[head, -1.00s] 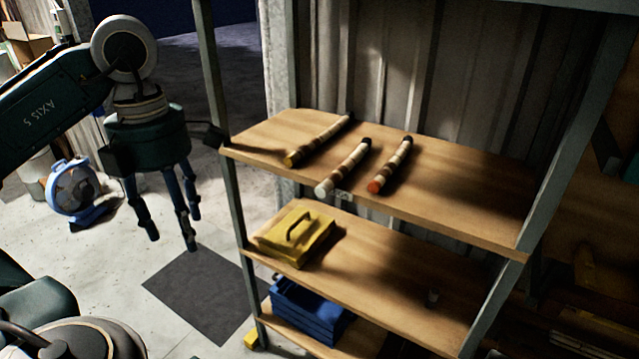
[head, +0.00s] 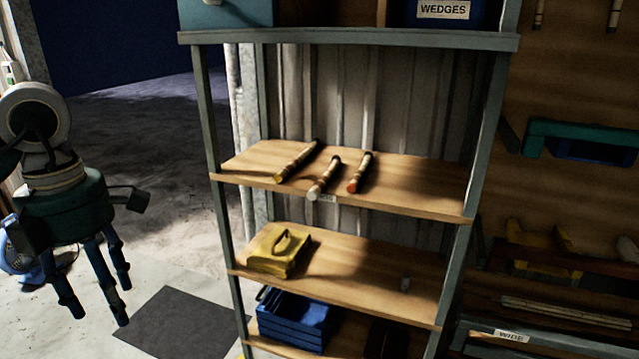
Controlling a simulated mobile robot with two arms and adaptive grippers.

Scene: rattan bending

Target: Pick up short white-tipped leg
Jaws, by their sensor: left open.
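Three wooden legs lie side by side on the upper open shelf (head: 415,190) in the head view. The white-tipped leg (head: 325,178) is in the middle, its pale end toward the shelf's front edge. A yellow-tipped leg (head: 297,162) lies to its left and looks longer. A red-tipped leg (head: 360,172) lies to its right. My left gripper (head: 95,305) hangs with fingers downward at the left of the view, open and empty. It is well apart from the legs and left of the rack. My right gripper is not in view.
Grey rack posts (head: 222,205) frame the shelves. A top shelf holds a box marked WEDGES (head: 443,12). The right part of the legs' shelf is clear.

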